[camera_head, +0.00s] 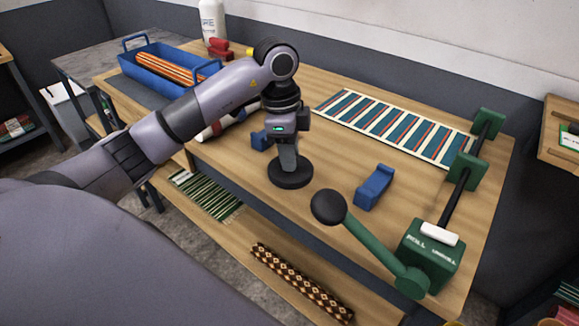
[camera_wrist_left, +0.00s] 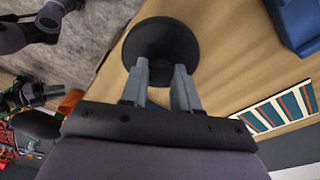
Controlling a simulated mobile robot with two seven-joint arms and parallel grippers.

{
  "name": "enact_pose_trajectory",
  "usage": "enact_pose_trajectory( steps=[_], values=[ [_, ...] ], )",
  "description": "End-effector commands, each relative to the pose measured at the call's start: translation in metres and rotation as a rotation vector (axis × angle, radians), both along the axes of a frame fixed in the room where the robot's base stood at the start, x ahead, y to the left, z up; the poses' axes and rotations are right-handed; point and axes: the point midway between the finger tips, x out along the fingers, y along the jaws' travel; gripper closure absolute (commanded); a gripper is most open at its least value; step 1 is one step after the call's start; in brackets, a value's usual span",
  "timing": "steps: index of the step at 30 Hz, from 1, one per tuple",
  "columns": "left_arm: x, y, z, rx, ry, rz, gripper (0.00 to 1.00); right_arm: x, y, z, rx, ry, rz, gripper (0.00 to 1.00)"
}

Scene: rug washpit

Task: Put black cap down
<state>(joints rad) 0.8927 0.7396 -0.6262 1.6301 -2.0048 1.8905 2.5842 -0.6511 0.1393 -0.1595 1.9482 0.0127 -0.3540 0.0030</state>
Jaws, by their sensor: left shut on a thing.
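The black cap (camera_head: 291,174) is a round, dark disc at the middle of the wooden table in the head view. My left gripper (camera_head: 288,160) points down from above and is shut on it. In the left wrist view the cap (camera_wrist_left: 160,48) sits at the tips of my left gripper's fingers (camera_wrist_left: 160,72). The cap is low over the table top, near its front edge; I cannot tell whether it touches the wood.
A blue block (camera_head: 374,187) lies right of the cap, and another (camera_head: 260,140) lies behind my gripper. A green lever device (camera_head: 430,255) with a black knob (camera_head: 328,206) stands at the right. A striped rug (camera_head: 395,125) lies behind. A blue tray (camera_head: 165,70) is at the back left.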

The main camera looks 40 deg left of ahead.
Motion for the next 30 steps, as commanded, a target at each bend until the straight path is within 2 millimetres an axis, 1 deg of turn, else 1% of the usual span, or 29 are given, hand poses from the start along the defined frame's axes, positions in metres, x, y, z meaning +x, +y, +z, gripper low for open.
enact_pose_trajectory(
  steps=[6,8,19,20,21,22,30],
  values=[
    [-0.001,0.000,-0.032,0.001,0.006,0.000,0.99,0.001,0.000,0.001,0.000,-0.002,0.000,0.58],
    [-0.001,0.000,-0.038,0.000,0.005,0.001,0.99,0.001,0.000,0.001,0.000,-0.002,0.000,0.58],
    [-0.001,0.000,-0.043,0.000,0.002,0.000,0.99,0.001,0.000,0.000,0.001,-0.003,0.000,0.58],
    [0.000,0.000,-0.044,0.000,0.002,0.000,0.67,0.001,0.000,0.000,0.001,-0.003,0.000,0.58],
    [0.000,0.000,-0.043,0.000,0.001,0.000,0.54,0.001,0.000,0.000,0.001,-0.003,0.000,0.58],
    [0.000,0.000,-0.043,0.000,0.001,0.000,0.44,0.001,0.000,0.000,0.001,-0.004,0.000,0.58],
    [0.000,0.000,-0.042,0.000,0.001,0.000,0.44,0.001,0.000,0.001,0.001,-0.004,0.000,0.58]
  ],
)
